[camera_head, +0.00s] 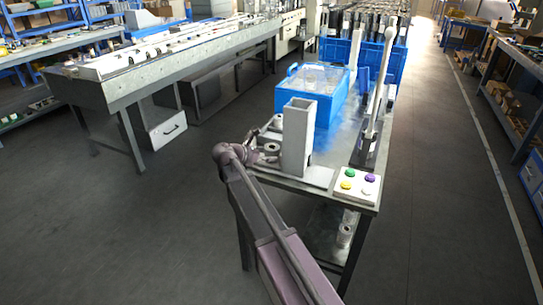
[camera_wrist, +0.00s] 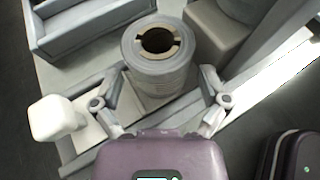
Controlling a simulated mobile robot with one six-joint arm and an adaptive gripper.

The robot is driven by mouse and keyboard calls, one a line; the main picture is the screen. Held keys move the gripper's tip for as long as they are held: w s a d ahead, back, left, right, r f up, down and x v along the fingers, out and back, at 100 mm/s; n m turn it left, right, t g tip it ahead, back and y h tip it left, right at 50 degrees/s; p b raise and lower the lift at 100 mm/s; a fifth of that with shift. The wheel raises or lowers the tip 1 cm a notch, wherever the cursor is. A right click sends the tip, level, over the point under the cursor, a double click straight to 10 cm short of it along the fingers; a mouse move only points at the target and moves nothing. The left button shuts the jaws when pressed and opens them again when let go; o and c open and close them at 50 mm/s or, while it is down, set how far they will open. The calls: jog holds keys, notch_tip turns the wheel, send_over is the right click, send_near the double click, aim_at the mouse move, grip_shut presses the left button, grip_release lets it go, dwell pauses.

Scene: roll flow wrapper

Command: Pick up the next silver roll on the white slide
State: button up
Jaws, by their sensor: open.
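A silver roll (camera_wrist: 158,62) with a brown core stands upright in the middle of the wrist view. My gripper (camera_wrist: 160,78) is open, with one finger on each side of the roll's near part. I cannot tell whether the fingers touch it. The pale surface around the roll appears to be part of the white slide (camera_wrist: 63,75). In the head view, my gripper (camera_head: 262,157) is at the table's near left edge, beside the tall white chute (camera_head: 298,140). A roll (camera_head: 271,147) shows there, partly hidden by my gripper.
A panel with coloured buttons (camera_head: 357,185) sits at the table's near right corner. A blue bin (camera_head: 318,108) with clear contents stands behind the chute. An upright lever (camera_head: 381,85) rises at the right. Open floor lies to the left.

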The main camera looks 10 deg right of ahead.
aim_at(269, 148)
jog(key=shift+w+d+f, duration=0.25)
jog(key=shift+d, duration=0.25)
jog(key=c, duration=1)
jog(key=shift+r, duration=0.2)
notch_tip(269, 148, up, 10)
jog(key=p, duration=1)
jog(key=shift+f, duration=0.15)
